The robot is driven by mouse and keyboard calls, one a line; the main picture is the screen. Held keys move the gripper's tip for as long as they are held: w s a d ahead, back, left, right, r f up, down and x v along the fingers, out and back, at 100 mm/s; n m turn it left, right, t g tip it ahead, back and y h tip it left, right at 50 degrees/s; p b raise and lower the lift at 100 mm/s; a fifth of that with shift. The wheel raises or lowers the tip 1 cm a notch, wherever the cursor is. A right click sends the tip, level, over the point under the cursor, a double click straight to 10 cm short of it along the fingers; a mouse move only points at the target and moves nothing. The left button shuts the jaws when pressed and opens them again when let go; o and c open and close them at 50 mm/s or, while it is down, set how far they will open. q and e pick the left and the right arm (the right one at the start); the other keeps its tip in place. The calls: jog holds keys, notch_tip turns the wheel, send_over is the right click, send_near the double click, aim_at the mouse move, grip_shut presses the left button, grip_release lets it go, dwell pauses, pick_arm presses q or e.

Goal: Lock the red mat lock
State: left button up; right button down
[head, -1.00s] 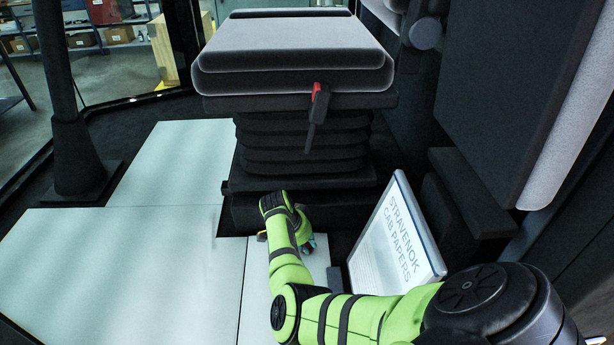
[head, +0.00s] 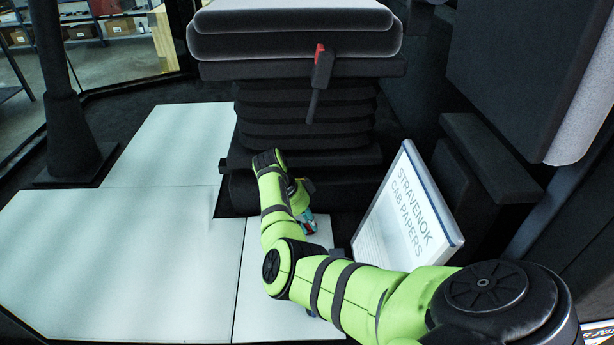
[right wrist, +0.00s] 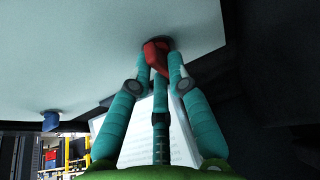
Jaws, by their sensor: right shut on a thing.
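The red mat lock (right wrist: 157,53) shows in the right wrist view, on the pale mat (right wrist: 75,45). My right gripper (right wrist: 159,60) is shut on it, with its teal fingers around its sides. The fingers hide part of the lock, and I cannot tell which way it is turned. In the head view my right gripper (head: 306,222) is low over the narrow mat panel (head: 270,305) in front of the seat base, partly behind my wrist. The lock cannot be made out there. My left gripper is not in view.
A blue knob (right wrist: 51,121) is at another part of the mat. A white CAB PAPERS binder (head: 405,215) leans right of my arm. The seat (head: 295,30) with a red-tipped lever (head: 321,72) stands behind. Wide pale mats (head: 110,255) lie clear at left.

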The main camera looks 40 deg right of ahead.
dwell(0.3)
jog(key=c, duration=1.2)
grip_release()
jog(key=shift+r, duration=0.1)
jog(key=v, duration=1.2)
